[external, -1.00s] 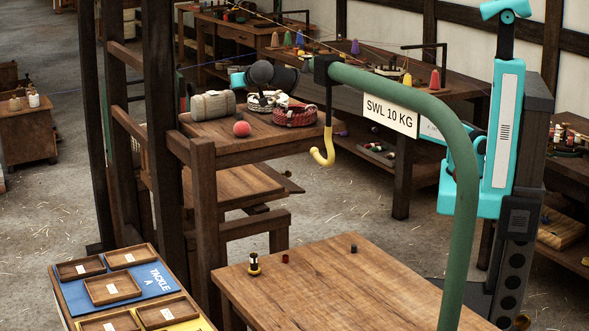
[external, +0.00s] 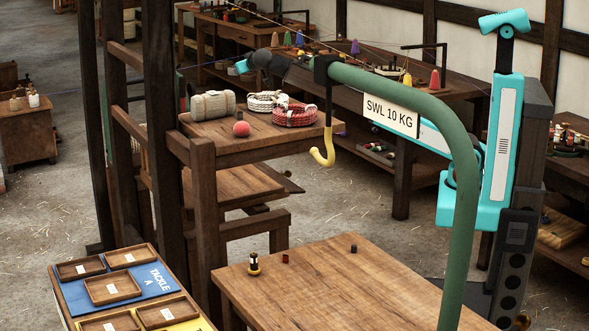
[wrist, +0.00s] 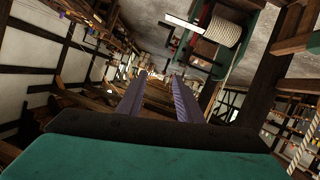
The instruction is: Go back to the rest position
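My gripper (wrist: 159,82) shows in the wrist view as two purple-grey fingers standing apart, with nothing between them. In the external view the teal and black end of my arm (external: 243,66) is raised above and behind the wooden platform. It is clear of the things on the platform. The fingers are too small to make out there. The arm passes behind the green davit, so part of it is hidden.
A green davit (external: 457,165) with a yellow hook (external: 322,157) stands in front of my arm. The platform holds a rolled bundle (external: 213,105), a red ball (external: 241,129), a white coil (external: 266,101) and a red coil (external: 295,115). The table (external: 345,285) is mostly clear.

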